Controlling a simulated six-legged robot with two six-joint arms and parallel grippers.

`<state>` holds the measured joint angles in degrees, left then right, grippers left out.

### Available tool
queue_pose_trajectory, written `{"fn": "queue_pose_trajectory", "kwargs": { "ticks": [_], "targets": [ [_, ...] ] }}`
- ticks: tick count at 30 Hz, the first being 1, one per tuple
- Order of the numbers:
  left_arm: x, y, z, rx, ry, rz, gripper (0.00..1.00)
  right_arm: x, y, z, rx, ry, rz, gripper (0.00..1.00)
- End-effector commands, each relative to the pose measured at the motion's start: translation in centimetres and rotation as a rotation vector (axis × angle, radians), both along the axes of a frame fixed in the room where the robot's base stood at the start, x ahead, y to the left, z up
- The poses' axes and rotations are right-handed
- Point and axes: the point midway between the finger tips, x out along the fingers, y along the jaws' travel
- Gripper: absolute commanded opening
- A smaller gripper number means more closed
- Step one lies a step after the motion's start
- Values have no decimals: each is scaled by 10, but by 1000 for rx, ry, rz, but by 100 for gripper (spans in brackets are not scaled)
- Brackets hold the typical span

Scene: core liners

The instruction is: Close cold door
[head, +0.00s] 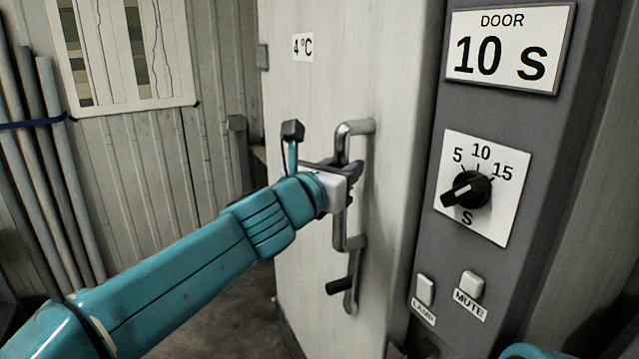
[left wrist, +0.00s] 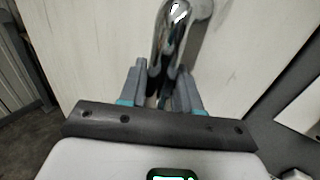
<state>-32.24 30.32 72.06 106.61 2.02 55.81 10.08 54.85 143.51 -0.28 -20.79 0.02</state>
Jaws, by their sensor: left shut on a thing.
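The cold door (head: 310,110) is a pale panel with a "4 °C" label in the middle of the head view. Its chrome bar handle (head: 356,128) stands upright on the face. My left gripper (head: 352,182) is shut on this handle at mid-height. In the left wrist view the two grey fingers (left wrist: 168,88) sit either side of the chrome handle (left wrist: 172,35). A latch lever with a dark grip (head: 342,286) hangs below the handle. I cannot tell whether the door is fully against its frame. My right gripper is out of view.
Right of the door, a grey panel carries a "DOOR 10 s" sign (head: 508,48), a dial (head: 466,190), and lamp (head: 425,290) and mute (head: 470,283) switches. Tied pipes (head: 45,150) lean at the left by a corrugated wall with a chart (head: 122,50).

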Motion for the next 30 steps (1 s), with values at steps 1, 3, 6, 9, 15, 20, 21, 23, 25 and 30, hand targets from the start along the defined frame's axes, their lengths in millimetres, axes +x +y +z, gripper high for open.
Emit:
{"fn": "queue_pose_trajectory", "kwargs": {
  "ticks": [1, 3, 6, 9, 15, 20, 21, 23, 25, 30],
  "targets": [
    [4, 1, 0, -3, -7, 24, 0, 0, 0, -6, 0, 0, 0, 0],
    [5, -6, 1, -4, -6, 38, 0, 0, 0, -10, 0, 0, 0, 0],
    [6, -15, 1, -4, -3, 51, 0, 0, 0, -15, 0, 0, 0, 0],
    [6, -21, 1, -7, -1, 63, 0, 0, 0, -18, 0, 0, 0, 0],
    [5, -30, 3, -9, -2, 74, 0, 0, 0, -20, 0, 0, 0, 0],
    [4, -33, 4, -11, -3, 72, 0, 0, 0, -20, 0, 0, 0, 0],
    [4, -33, 4, -10, -4, 71, 0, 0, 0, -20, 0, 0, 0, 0],
    [4, -34, 4, -11, -5, 69, 0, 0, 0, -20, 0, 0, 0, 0],
    [3, -35, 4, -11, -5, 67, 0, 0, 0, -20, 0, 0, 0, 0],
    [3, -36, 4, -10, -4, 65, 50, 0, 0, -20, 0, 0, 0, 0]
  ]
}}
